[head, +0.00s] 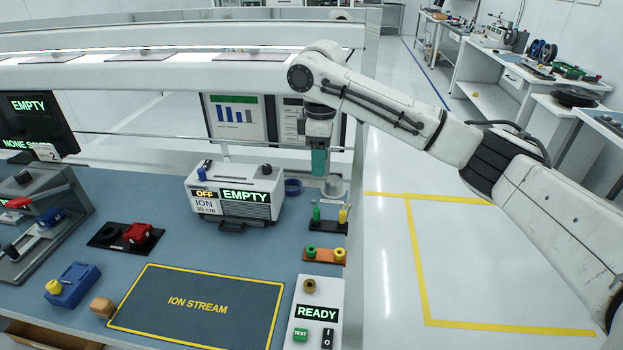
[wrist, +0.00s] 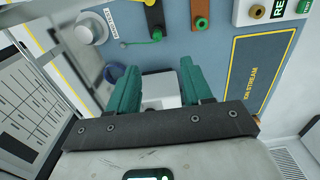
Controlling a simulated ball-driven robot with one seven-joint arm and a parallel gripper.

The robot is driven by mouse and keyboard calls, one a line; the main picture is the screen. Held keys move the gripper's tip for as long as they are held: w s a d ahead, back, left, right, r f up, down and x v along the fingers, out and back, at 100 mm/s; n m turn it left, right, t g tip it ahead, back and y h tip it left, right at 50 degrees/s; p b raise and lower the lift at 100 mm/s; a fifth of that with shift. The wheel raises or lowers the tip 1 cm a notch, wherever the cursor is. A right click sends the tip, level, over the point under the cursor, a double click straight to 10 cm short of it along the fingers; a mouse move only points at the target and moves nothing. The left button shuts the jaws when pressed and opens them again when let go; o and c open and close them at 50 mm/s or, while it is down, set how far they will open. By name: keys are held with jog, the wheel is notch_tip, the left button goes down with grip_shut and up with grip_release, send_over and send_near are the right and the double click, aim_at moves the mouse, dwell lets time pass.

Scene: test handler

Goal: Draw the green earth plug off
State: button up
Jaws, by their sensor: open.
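A slim upright green plug (head: 316,212) stands at the left end of a small black holder (head: 328,226), with a yellow one (head: 342,214) at its right end. In front, an orange block (head: 325,257) carries a round green piece (head: 311,251) and a round yellow piece (head: 339,254). Which green piece is the earth plug, I cannot tell for certain. My gripper (head: 319,162) hangs above and behind the holder. In the wrist view its teal fingers (wrist: 160,88) are apart and empty.
A white ionizer box (head: 232,195) reading OFF and EMPTY stands left of the holder. A blue ring (head: 293,187) and a round grey post (head: 334,188) are close behind. A READY panel (head: 317,300) lies in front. The ION STREAM mat (head: 155,300) is bare.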

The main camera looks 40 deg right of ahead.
jog(key=b, duration=0.5)
send_near(317, 209)
jog(key=shift+w, duration=0.1)
jog(key=shift+f+p, duration=0.4)
jog(key=shift+f, duration=5)
grip_shut()
